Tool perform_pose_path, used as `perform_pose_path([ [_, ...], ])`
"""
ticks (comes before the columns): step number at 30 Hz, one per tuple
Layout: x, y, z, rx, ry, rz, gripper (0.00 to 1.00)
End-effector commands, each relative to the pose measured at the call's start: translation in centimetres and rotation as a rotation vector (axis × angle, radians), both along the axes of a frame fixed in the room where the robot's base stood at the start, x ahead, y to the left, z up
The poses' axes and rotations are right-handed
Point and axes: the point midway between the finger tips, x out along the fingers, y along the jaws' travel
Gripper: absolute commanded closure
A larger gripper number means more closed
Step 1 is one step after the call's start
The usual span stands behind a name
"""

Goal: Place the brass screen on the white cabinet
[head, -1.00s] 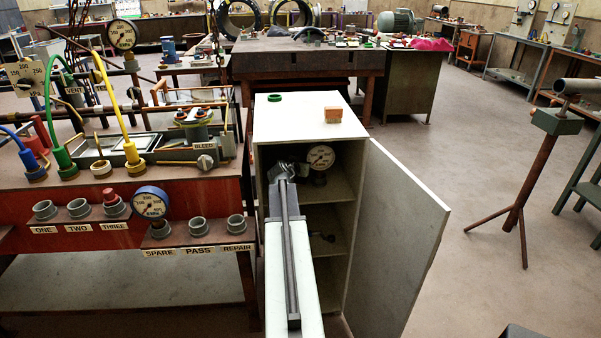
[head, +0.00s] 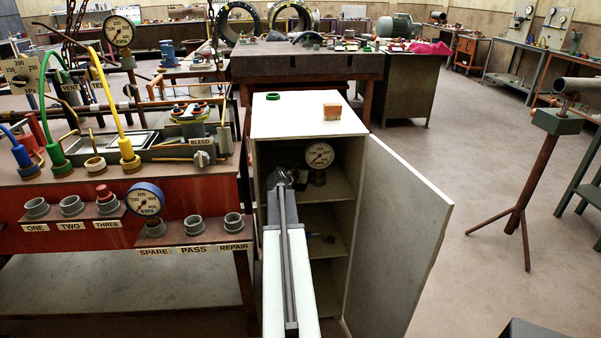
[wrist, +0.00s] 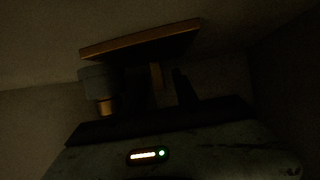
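The white cabinet (head: 285,122) stands in the centre of the head view, its door (head: 398,235) open to the right. My gripper (head: 280,178) is at the cabinet's upper opening, at the end of my extended arm; its fingers cannot be made out there. I cannot pick out the brass screen in the head view. The dark wrist view shows a tilted plate with a brass-coloured edge (wrist: 140,40), possibly the screen, and a narrow tan upright beneath it. Whether the fingers touch it is unclear.
A dial gauge (head: 319,157) stands inside on the upper shelf.

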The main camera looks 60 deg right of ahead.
Motion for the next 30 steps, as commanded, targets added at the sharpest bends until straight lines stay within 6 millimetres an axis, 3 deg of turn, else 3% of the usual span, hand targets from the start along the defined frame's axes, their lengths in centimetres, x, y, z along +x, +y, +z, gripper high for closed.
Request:
perform_pose_path([
  [10,-0.1,0.1,0.6,0.0,0.0,-0.001,0.66],
  [21,-2.2,8.0,4.1,0.0,0.0,-0.001,0.66],
  [25,-2.6,9.8,4.7,0.0,0.0,-0.001,0.66],
  [30,-2.8,10.7,5.0,0.0,0.0,-0.002,0.66],
])
